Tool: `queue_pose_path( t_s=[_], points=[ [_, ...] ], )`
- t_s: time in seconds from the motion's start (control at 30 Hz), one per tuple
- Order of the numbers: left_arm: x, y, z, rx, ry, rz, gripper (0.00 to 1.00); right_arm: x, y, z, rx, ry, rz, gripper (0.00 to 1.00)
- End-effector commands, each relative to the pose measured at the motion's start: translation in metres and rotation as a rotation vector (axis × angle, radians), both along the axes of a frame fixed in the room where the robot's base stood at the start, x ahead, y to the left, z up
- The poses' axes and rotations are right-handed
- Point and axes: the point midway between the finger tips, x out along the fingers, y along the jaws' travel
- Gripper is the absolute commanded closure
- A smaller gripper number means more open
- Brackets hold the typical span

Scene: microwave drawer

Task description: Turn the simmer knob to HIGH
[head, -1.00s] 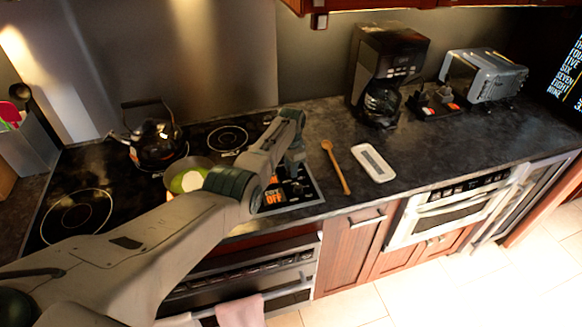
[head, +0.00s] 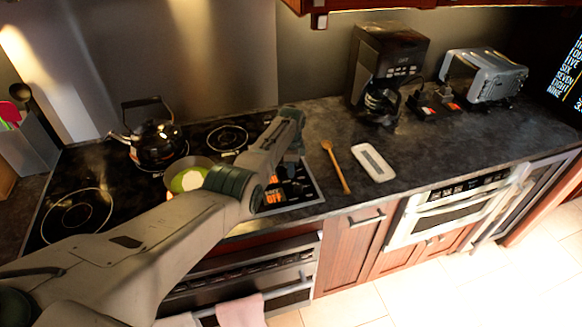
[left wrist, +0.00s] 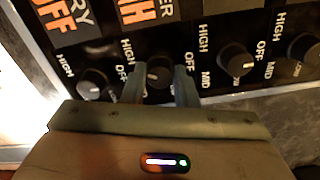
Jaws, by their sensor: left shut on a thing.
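In the left wrist view my left gripper (left wrist: 163,85) is shut on a small dark round knob (left wrist: 159,70), one finger on each side. The word HIGH stands at its upper left and OFF at its upper right. The fingers cover part of the knob, and I cannot tell surely where its pointer aims. The word simmer is not readable, so the knob's name is unclear. In the head view my left gripper (head: 293,165) is over the stove's right-hand control panel (head: 303,190). My right gripper is not in view.
Neighbouring knobs sit close on the left (left wrist: 92,84) and right (left wrist: 236,60). Orange-lettered labels (left wrist: 137,12) lie beyond them. A kettle (head: 155,145) and a pan (head: 198,166) stand on the cooktop. A wooden spoon (head: 336,167) and white dish (head: 374,163) lie to the right.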

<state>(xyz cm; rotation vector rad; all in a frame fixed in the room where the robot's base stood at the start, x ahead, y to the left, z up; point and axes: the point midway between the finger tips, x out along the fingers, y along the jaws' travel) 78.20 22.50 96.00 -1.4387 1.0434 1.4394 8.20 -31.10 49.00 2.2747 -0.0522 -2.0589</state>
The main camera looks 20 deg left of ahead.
Motion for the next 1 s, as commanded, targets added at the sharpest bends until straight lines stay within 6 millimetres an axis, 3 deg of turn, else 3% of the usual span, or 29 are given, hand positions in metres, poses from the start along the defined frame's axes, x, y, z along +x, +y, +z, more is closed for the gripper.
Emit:
queue_pose_path(
  t_s=[0.27, 0.3, 0.4, 0.77, 1.0],
  points=[
    [0.004, 0.0, 0.005, 0.001, -0.011, -0.001, 0.96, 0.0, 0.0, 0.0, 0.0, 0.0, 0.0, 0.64],
    [0.004, 0.0, 0.005, 0.001, -0.011, -0.001, 0.72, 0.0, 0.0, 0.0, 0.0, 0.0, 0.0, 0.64],
    [0.003, 0.0, 0.004, 0.001, -0.008, 0.0, 0.52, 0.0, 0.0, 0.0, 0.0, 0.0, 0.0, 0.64],
    [0.001, 0.0, 0.004, 0.0, -0.004, 0.0, 0.52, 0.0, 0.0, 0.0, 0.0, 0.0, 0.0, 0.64],
    [0.001, 0.0, 0.033, 0.0, -0.007, 0.0, 0.52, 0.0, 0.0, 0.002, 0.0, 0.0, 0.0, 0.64]
  ],
)
